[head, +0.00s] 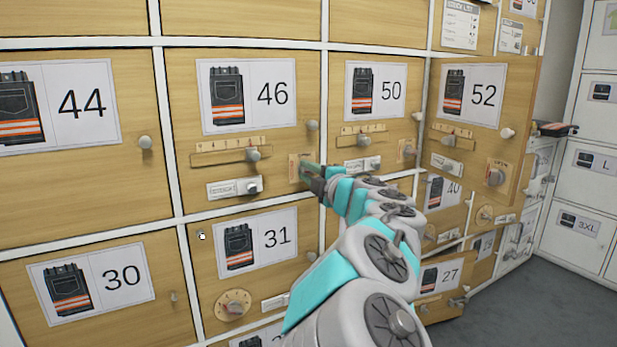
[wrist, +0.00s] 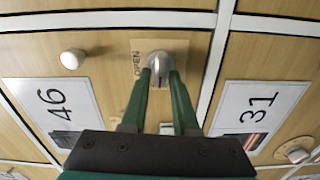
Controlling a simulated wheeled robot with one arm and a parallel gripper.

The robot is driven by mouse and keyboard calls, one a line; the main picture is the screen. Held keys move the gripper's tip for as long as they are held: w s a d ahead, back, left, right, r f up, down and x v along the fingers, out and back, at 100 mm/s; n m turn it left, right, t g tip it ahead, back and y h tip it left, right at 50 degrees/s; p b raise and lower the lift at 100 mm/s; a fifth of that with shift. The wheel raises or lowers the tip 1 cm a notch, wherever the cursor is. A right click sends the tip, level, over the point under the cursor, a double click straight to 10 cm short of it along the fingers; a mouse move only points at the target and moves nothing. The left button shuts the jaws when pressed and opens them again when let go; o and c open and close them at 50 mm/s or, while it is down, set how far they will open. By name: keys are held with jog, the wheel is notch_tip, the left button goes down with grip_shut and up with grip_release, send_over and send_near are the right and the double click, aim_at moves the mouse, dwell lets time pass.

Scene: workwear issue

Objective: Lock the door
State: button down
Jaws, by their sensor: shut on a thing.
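The door marked 46 (head: 182,110) is a pale wooden locker front that appears flush with its frame. Near its lower right corner is a small plate (head: 293,166) with a lock knob, mostly hidden by my gripper (head: 311,174) in the head view. In the wrist view the grey knob (wrist: 165,60) stands on the plate beside the word OPEN. My gripper (wrist: 160,80) has a green finger on each side of the knob and is shut on it. Door 46 also has a round pull knob (head: 312,125), which shows in the wrist view (wrist: 72,59).
Door 52 (head: 432,90) stands ajar at the right, with its own lock knob (head: 495,177). Door 50 (head: 335,75) is beside 46, and door 31 (head: 203,258) is below. A slider (head: 252,155) and a small latch (head: 250,188) sit on door 46. Grey floor (head: 540,300) is clear at lower right.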

jog(key=shift+n, duration=0.5)
jog(key=c, duration=0.8)
grip_release()
jog(key=shift+s, duration=0.15)
jog(key=v, duration=0.7)
jog(key=shift+s+d, duration=0.2)
jog(key=shift+d, duration=0.1)
